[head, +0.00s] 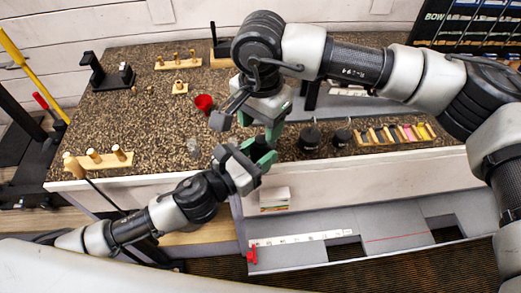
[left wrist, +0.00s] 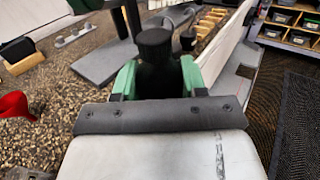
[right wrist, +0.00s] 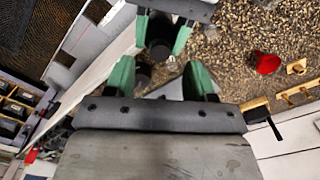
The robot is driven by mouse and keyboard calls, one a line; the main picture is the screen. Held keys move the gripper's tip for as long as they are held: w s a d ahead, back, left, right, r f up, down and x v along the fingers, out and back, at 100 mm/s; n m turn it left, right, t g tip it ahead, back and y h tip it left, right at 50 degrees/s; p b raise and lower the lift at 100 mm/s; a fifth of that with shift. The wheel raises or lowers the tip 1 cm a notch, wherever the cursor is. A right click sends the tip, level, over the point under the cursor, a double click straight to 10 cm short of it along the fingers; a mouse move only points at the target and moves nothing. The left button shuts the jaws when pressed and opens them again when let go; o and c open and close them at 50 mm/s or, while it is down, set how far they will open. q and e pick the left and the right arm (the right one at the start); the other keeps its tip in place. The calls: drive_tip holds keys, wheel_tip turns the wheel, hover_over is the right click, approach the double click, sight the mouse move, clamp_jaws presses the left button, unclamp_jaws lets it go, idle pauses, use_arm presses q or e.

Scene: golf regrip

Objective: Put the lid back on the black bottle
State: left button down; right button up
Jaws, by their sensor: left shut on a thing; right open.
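My left gripper (head: 262,155) is shut on a black bottle (left wrist: 160,78), seen between its green fingers in the left wrist view. A ribbed black lid (left wrist: 153,42) shows at the bottle's top; I cannot tell how firmly it sits. In the right wrist view a dark round end (right wrist: 158,50) shows between the left gripper's fingers. In the head view the grippers hide most of the held bottle. My right gripper (head: 259,124) is open and empty just above the left one. Its green fingers (right wrist: 158,82) are spread, apart from the bottle.
Two black jars (head: 310,138) (head: 342,137) stand on the speckled counter (head: 150,115) to the right, beside a wooden rack (head: 395,134). The counter's front edge lies just below the grippers.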

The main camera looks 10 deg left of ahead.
wheel_tip(320, 180, up, 8)
drive_tip(key=shift+r, duration=0.15)
idle(0.4)
